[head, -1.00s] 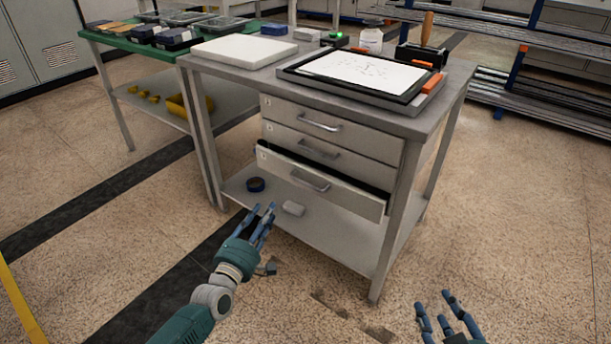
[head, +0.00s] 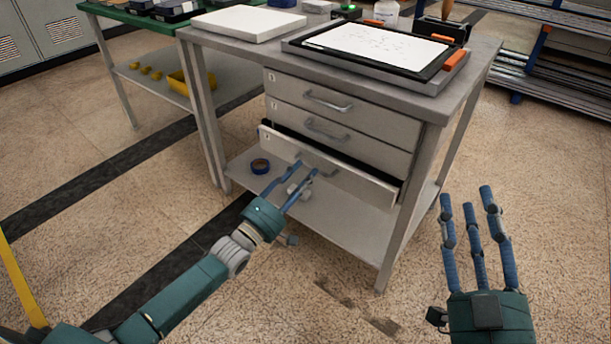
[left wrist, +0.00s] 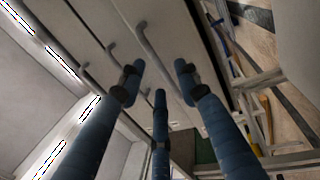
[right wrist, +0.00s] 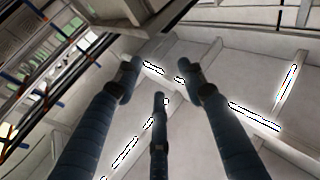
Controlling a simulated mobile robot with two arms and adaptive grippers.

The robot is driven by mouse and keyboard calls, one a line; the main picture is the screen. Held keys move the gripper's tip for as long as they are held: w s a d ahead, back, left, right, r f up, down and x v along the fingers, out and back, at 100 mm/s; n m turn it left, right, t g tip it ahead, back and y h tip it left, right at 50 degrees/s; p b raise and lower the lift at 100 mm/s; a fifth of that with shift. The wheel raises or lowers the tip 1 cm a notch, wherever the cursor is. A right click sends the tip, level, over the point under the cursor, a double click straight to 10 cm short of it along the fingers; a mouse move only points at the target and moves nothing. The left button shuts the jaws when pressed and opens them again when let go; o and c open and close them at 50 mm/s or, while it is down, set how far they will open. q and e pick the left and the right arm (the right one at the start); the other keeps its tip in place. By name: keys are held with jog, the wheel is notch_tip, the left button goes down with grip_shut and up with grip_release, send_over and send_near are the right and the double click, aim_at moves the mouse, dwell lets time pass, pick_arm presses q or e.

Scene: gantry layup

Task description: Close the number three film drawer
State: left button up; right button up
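The number three film drawer (head: 362,186) is the lowest of the three drawers under the bench. It stands partly pulled out, with a dark gap above its front panel. My left gripper (head: 305,169) is at its front, near the handle, fingers spread and nothing between them. The fingers partly hide the handle in the head view, and I cannot tell whether they touch. In the left wrist view a drawer handle (left wrist: 154,50) lies just beyond the open fingertips. My right gripper (head: 466,199) is open and empty, right of the bench.
Above it, the top drawer (head: 370,121) and middle drawer (head: 375,153) are shut. A bench leg (head: 407,215) stands between my grippers. The floor in front is clear.

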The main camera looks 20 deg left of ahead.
aim_at(315, 164)
pick_arm(q)
jog(key=shift+w+d+r, duration=0.15)
jog(key=shift+w+d, duration=0.1)
jog(key=shift+w, duration=0.4)
pick_arm(e)
jog(key=shift+s+r+t+y, duration=0.15)
jog(key=shift+r+t, duration=0.05)
jog(key=shift+r, duration=0.3)
jog(key=shift+s+r+t+y, duration=0.15)
jog(key=shift+r+t, duration=0.05)
jog(key=shift+r, duration=0.25)
pick_arm(q)
grip_shut()
jog(key=x, duration=0.1)
jog(key=b+x, duration=0.2)
jog(key=x, duration=0.1)
jog(key=shift+w+f, duration=0.15)
jog(key=shift+f, duration=0.3)
jog(key=shift+a+r, duration=0.1)
jog(key=shift+r, duration=0.05)
pick_arm(e)
jog(key=s+r+t+y, duration=0.1)
jog(key=s+r+t, duration=0.3)
jog(key=s+r, duration=0.2)
jog(key=shift+d+r+t+y, duration=0.2)
jog(key=shift+r+t+y, duration=0.2)
jog(key=shift+r, duration=0.55)
